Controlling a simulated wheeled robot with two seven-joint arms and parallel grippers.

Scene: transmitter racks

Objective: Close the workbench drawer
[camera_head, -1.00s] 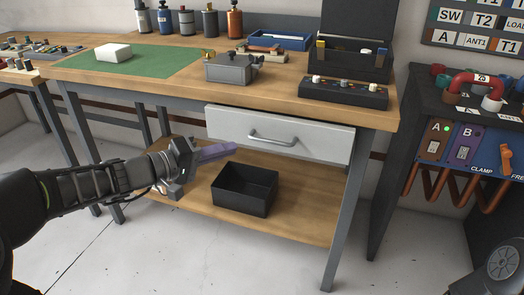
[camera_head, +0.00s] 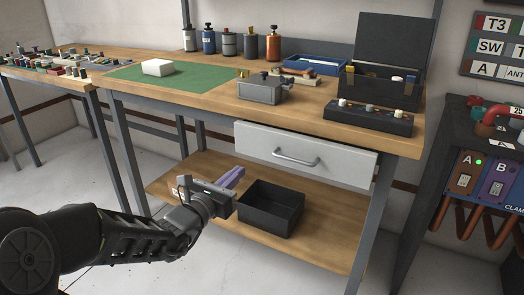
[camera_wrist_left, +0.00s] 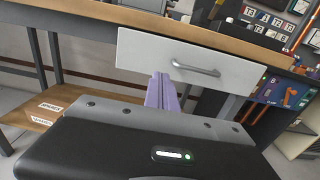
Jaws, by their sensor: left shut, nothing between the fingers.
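The workbench drawer (camera_head: 305,154) has a white front with a grey bar handle (camera_head: 297,158). It sits under the wooden top of the workbench (camera_head: 215,93); its front looks close to the bench edge, and I cannot tell how far it stands out. My left gripper (camera_head: 232,178) has purple fingers, shut and empty, low and left of the drawer, apart from it. In the left wrist view the drawer front (camera_wrist_left: 185,60) and handle (camera_wrist_left: 196,69) lie just beyond the shut fingers of my left gripper (camera_wrist_left: 161,80). My right gripper is not in view.
A black open bin (camera_head: 270,208) stands on the lower shelf (camera_head: 315,250), near my left gripper. A grey metal box (camera_head: 262,90) and a black control strip (camera_head: 368,118) stand on the bench top. A bench leg (camera_head: 370,222) is right of the drawer. A dark cabinet stands farther right.

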